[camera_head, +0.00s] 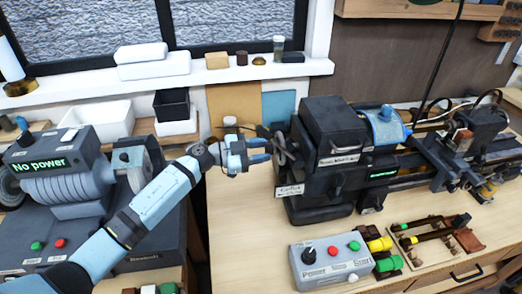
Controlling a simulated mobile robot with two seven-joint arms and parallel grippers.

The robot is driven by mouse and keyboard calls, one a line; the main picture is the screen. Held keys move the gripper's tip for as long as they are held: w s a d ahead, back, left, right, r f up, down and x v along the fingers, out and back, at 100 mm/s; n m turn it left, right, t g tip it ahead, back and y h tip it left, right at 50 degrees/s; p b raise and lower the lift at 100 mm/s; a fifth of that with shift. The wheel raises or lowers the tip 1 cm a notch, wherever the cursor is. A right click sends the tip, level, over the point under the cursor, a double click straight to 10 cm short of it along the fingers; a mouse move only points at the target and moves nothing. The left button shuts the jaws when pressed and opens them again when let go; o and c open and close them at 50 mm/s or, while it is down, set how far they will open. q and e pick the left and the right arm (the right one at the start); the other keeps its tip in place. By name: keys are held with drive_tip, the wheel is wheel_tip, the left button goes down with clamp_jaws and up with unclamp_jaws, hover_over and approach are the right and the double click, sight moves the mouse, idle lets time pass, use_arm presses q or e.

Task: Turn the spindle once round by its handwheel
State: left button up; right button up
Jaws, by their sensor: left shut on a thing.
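The dark lathe headstock (335,140) stands on the wooden bench right of the middle. The grey handwheel (283,151) of its spindle is at the headstock's left end, seen nearly edge-on. My left arm comes in from the lower left, and my left gripper (269,151) is shut on the handwheel's near-left side. The fingertips partly cover the wheel, so the exact grip on its rim or handle is too small to tell. My right gripper is out of view.
A control box (331,261) with a knob and buttons sits at the bench's front. A tray of tools (432,240) lies to its right. A grey machine (75,190) reading "No power" stands at the left. White bins (98,118) are behind it.

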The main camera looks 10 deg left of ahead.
use_arm(q)
drive_tip(key=o, duration=0.9)
drive_tip(key=b+v, duration=0.1)
drive_tip(key=v, duration=0.6)
drive_tip(key=shift+a+r+b, duration=0.1)
drive_tip(key=shift+a+b, duration=0.15)
drive_tip(key=shift+b, duration=0.1)
